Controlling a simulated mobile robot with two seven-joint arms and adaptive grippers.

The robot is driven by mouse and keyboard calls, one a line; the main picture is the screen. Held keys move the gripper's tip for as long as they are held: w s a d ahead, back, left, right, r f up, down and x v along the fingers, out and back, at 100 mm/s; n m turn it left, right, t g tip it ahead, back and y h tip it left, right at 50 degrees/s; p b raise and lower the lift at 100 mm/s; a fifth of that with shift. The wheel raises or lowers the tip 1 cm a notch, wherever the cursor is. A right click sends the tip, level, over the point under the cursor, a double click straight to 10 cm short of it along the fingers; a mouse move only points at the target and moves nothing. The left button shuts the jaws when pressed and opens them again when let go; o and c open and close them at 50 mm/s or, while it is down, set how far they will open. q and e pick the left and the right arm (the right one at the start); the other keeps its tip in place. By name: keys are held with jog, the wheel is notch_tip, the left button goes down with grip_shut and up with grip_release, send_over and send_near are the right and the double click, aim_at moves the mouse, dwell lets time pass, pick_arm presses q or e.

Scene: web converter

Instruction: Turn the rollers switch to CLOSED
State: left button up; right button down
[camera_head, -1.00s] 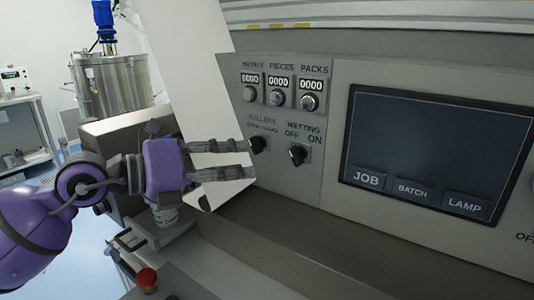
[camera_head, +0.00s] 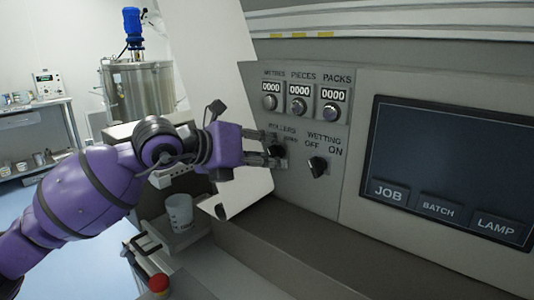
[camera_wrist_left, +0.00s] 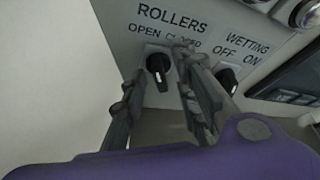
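The black rollers switch (camera_head: 280,151) is on the grey panel under the label ROLLERS; my left gripper's fingers partly cover its labels in the head view. In the left wrist view the switch (camera_wrist_left: 158,68) shows below the words OPEN and CLOSED, the latter partly covered by a finger. Its grip runs nearly up and down, with a white mark low on it. My left gripper (camera_head: 268,149) is open at the panel, its fingers (camera_wrist_left: 162,64) on either side of the switch. I cannot tell whether they touch it. My right gripper is in neither view.
The wetting switch (camera_head: 317,167) is close to the right of the rollers switch. Three counters with knobs (camera_head: 299,105) are above. A dark screen (camera_head: 450,165) is farther right. A white plate (camera_head: 215,60) stands left of the panel, and a red button (camera_head: 159,283) is low.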

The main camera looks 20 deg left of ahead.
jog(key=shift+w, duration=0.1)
pick_arm(q)
grip_shut()
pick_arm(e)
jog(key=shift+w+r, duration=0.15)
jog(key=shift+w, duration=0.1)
